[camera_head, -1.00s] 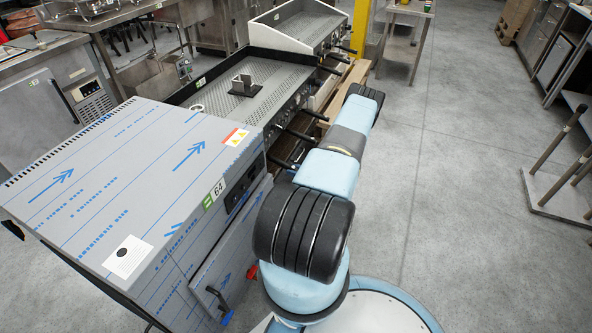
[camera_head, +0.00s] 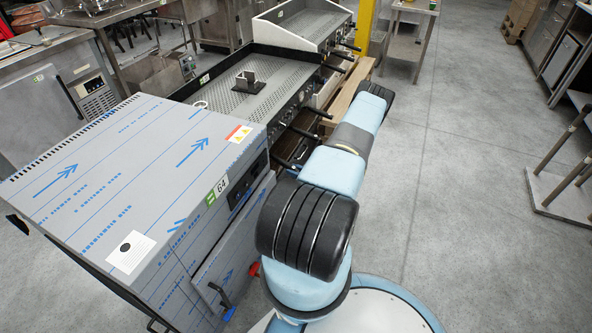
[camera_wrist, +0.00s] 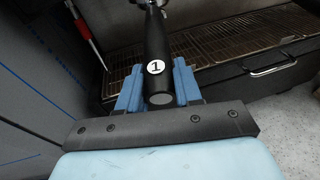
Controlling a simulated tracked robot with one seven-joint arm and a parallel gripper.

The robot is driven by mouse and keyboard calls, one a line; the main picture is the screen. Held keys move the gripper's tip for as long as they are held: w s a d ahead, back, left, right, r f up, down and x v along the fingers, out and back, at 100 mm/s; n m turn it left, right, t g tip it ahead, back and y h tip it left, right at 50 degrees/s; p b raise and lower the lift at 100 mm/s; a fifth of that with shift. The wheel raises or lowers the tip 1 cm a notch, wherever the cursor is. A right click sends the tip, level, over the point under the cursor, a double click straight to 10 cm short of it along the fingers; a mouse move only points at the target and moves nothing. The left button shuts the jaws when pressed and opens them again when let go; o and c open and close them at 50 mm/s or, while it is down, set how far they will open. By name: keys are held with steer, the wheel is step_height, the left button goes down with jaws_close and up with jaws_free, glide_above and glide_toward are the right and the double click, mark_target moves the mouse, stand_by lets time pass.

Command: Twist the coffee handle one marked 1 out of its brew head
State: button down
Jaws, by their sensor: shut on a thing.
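In the wrist view, the black coffee handle (camera_wrist: 157,38) carries a round white label marked 1. Its rounded end points toward the camera. My gripper (camera_wrist: 156,84) is shut on the handle, with one blue finger on each side of it. A bit of bright metal shows at the handle's far end, at the top edge. The brew head itself cannot be made out. In the head view my gripper and the handle are not visible; my own arm covers that area.
A wire rack (camera_wrist: 225,48) in a dark metal recess lies behind the handle. In the head view a large film-covered steel cabinet (camera_head: 110,175) stands left of my arm. A griddle (camera_head: 225,90) lies beyond it. Open grey floor (camera_head: 450,190) extends to the right.

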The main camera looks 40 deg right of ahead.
steer(key=shift+w+a+r+m+h, duration=0.15)
steer(key=shift+a+h, duration=0.1)
steer(key=shift+a, duration=0.15)
steer(key=shift+w+a+r+m+h, duration=0.1)
steer(key=shift+a+m+h, duration=0.15)
steer(key=shift+a, duration=0.2)
steer(key=shift+w+a+r+m+h, duration=0.1)
steer(key=shift+a+r+h, duration=0.05)
steer(key=shift+a+h, duration=0.2)
steer(key=shift+a, duration=0.3)
steer(key=shift+s+a+m+h, duration=0.15)
steer(key=shift+a+m+h, duration=0.25)
steer(key=shift+a+h, duration=0.2)
steer(key=shift+s+a+m+h, duration=0.15)
steer(key=shift+a+m+h, duration=0.3)
steer(key=shift+a, duration=0.15)
steer(key=shift+s+a+m+h, duration=0.35)
steer(key=shift+a+m+h, duration=0.1)
steer(key=shift+a+h, duration=0.25)
steer(key=shift+w+d+f, duration=0.1)
steer(key=shift+d+f, duration=0.05)
steer(key=shift+d, duration=0.05)
stand_by(1.0)
steer(key=shift+f, duration=0.15)
